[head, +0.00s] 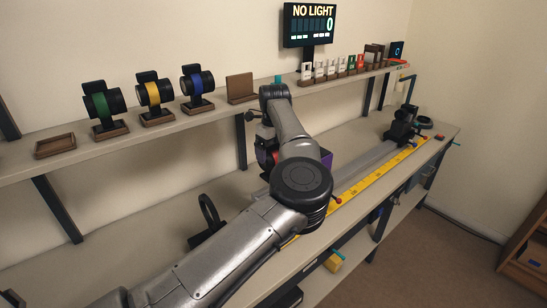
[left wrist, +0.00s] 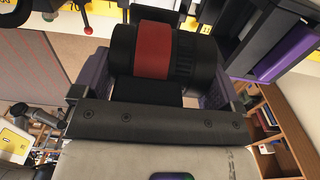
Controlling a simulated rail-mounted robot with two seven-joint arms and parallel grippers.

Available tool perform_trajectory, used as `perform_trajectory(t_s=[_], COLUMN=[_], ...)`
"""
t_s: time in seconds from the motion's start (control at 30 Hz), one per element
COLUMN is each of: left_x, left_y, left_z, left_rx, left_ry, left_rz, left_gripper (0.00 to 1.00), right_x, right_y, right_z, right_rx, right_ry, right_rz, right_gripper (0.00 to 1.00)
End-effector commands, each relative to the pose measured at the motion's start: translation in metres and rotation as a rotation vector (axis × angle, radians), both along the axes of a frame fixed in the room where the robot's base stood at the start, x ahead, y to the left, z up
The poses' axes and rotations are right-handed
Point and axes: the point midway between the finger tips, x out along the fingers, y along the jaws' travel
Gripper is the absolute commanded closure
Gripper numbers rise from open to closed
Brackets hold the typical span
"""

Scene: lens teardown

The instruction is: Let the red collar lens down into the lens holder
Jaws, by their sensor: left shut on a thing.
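The red collar lens (left wrist: 153,50) is a black barrel with a wide red band, lying crosswise between my left gripper's fingers in the left wrist view. My left gripper (left wrist: 150,88) is shut on it. In the head view the lens (head: 275,157) shows only partly behind my forearm, with my left gripper (head: 264,150) mostly hidden beside it. A black and purple part stands close to the right of the lens in the left wrist view (left wrist: 296,48). I cannot tell whether it is the lens holder, or whether the lens touches anything below. My right gripper is out of view.
A rail with a yellow scale (head: 375,172) runs along the bench, with a black mount (head: 402,128) at its far end. Green, yellow and blue banded lenses sit on the shelf (head: 220,108) behind. A black curved stand (head: 208,215) is left of my elbow.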

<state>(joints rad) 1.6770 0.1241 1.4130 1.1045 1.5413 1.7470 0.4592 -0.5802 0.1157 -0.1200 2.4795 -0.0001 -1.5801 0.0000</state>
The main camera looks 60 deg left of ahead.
Motion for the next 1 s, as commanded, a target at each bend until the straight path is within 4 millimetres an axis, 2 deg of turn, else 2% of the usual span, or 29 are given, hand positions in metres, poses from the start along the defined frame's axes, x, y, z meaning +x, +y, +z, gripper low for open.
perform_trajectory(t_s=[0.37, 0.8, 1.0], left_x=[0.001, 0.000, 0.001], left_y=[0.000, 0.000, 0.000], left_z=[-0.016, -0.054, -0.066], left_rx=[0.001, 0.002, 0.002], left_ry=[-0.001, -0.001, -0.001], left_rz=[-0.004, -0.003, -0.003], left_gripper=[0.46, 0.46, 0.46], right_x=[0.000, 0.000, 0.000], right_y=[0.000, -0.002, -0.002], right_z=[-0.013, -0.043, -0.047], right_rx=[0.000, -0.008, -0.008], right_ry=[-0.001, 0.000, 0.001], right_rz=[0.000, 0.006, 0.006], right_gripper=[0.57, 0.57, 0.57])
